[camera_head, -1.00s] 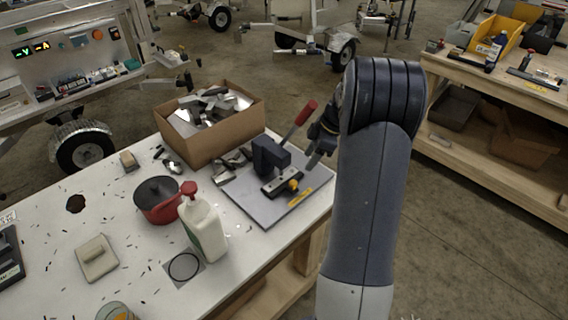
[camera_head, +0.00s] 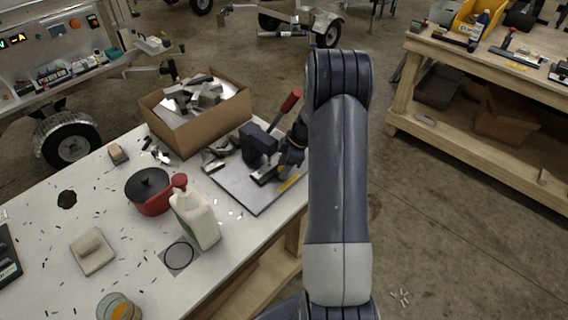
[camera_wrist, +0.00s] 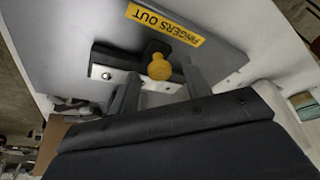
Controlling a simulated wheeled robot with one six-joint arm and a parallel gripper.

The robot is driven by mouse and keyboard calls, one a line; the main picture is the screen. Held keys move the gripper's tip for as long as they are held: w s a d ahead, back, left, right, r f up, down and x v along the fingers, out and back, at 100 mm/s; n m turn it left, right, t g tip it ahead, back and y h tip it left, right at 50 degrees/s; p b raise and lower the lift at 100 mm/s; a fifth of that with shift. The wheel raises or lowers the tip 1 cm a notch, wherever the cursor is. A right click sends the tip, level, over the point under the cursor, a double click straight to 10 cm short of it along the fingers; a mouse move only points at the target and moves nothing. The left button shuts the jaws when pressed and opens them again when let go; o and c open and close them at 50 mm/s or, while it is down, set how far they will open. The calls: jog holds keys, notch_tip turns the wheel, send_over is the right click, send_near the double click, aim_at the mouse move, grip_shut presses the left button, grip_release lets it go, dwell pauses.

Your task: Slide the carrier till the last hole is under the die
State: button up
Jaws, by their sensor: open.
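The dark punch press (camera_head: 258,142) with its red lever (camera_head: 291,101) stands on a grey base plate (camera_head: 246,199) on the white table. The carrier shows in the wrist view as a dark block with a bright metal strip (camera_wrist: 108,75) bearing a small hole. A yellow knob (camera_wrist: 159,67) stands on it, beside a yellow "FINGERS OUT" label (camera_wrist: 165,24). My gripper (camera_wrist: 160,85) is open, one finger to each side of the knob, which lies near the fingertips with gaps visible. My arm hides part of the carrier in the head view. The die is not discernible.
A red pot (camera_head: 150,203) and a white bottle (camera_head: 196,220) stand left of the base plate. A wooden bench (camera_head: 490,105) is at right, across open floor.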

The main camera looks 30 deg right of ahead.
jog(key=shift+c, duration=0.3)
grip_shut()
jog(key=d+b, duration=0.1)
jog(key=w+d+b, duration=0.1)
jog(key=d, duration=0.1)
jog(key=shift+w+d+f, duration=0.15)
jog(key=shift+w+d, duration=0.05)
jog(key=shift+d, duration=0.1)
jog(key=shift+w+d, duration=0.15)
jog(key=shift+d, duration=0.4)
jog(key=shift+r, duration=0.2)
jog(key=shift+o, duration=0.3)
grip_release()
